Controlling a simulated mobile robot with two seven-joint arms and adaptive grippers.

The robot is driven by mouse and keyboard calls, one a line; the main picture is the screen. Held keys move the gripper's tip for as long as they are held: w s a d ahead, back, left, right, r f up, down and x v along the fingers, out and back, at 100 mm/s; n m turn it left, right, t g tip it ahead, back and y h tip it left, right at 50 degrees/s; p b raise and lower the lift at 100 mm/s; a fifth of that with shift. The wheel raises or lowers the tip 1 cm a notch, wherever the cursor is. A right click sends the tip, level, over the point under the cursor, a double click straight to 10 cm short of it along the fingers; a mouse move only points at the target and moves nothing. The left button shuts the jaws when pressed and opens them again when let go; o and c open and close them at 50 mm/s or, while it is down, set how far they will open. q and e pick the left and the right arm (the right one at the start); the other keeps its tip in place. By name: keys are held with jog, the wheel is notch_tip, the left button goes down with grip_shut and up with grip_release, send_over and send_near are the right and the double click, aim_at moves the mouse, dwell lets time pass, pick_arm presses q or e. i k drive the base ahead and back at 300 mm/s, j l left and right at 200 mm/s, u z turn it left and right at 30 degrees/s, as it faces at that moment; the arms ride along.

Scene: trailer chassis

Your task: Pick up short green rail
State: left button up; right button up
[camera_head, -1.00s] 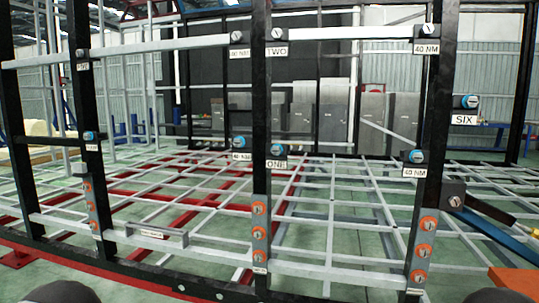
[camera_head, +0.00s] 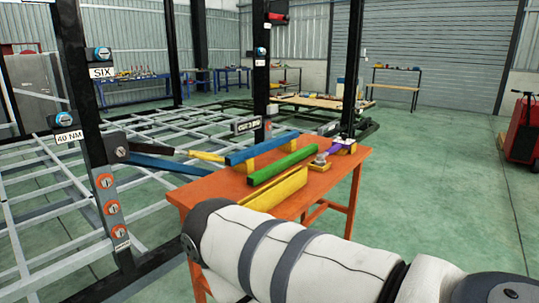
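A short green rail (camera_head: 284,165) lies on an orange table (camera_head: 345,166) right of the trailer frame. It sits between a blue rail (camera_head: 262,148) behind it and a yellow piece (camera_head: 268,191) in front, and looks raised above the tabletop. A white and grey arm of mine crosses the lower right of the view, in front of the table. Neither of my grippers is in view, and nothing is seen touching the green rail.
The trailer chassis frame (camera_head: 45,195) with black posts fills the left. Another blue bar (camera_head: 160,163) reaches from it to the table. A small metal part (camera_head: 320,162) lies by the green rail. Open green floor lies right, with a red cart (camera_head: 523,130) at the edge.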

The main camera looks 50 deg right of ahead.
aim_at(254, 180)
jog(key=z, duration=1.75)
jog(key=l+u, duration=0.1)
jog(key=i, duration=0.05)
